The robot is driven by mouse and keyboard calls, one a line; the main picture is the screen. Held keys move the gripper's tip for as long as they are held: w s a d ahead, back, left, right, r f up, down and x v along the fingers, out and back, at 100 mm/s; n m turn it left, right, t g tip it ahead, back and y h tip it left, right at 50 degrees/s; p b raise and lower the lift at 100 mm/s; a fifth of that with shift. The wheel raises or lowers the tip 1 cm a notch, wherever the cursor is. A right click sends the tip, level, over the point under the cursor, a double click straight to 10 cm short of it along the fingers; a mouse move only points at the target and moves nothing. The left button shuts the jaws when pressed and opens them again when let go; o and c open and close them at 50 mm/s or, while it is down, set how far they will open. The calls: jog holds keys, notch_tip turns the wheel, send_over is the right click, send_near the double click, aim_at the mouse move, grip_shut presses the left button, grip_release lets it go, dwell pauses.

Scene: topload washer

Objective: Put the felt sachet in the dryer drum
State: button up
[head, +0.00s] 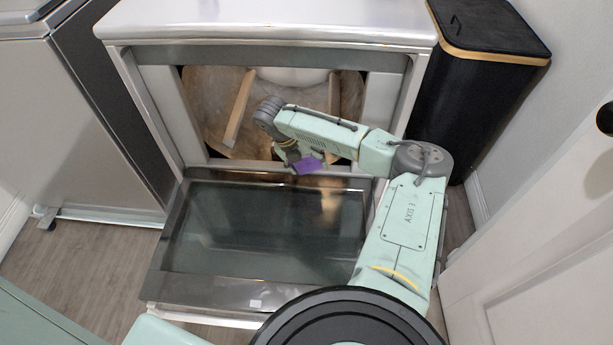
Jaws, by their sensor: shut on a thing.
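The felt sachet (308,165) is a small flat purple piece at the dryer opening. My gripper (298,160) is shut on it, just in front of the drum mouth and above the inner end of the lowered door. The fingertips are partly hidden by the wrist and the sachet. The dryer drum (207,97) is the brown round cavity inside the white machine, with pale wooden-looking bars in it. My forearm crosses the right part of the opening and hides some of the drum.
The dryer door (255,232) hangs open and flat in front of the machine. The dryer's white top (270,20) overhangs the opening. A black bin (475,85) stands at the right, a grey appliance (75,110) at the left. A white door (545,240) is at the lower right.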

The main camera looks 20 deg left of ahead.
jog(key=w+a+f+b, duration=0.1)
jog(key=w+a+b, duration=0.2)
jog(key=w+b, duration=0.3)
jog(key=shift+w+a, duration=0.15)
jog(key=shift+w, duration=2.45)
jog(key=shift+f+b, duration=0.4)
jog(key=shift+f, duration=0.2)
jog(key=o, duration=1.1)
jog(key=shift+o, duration=0.2)
jog(key=shift+r, duration=0.15)
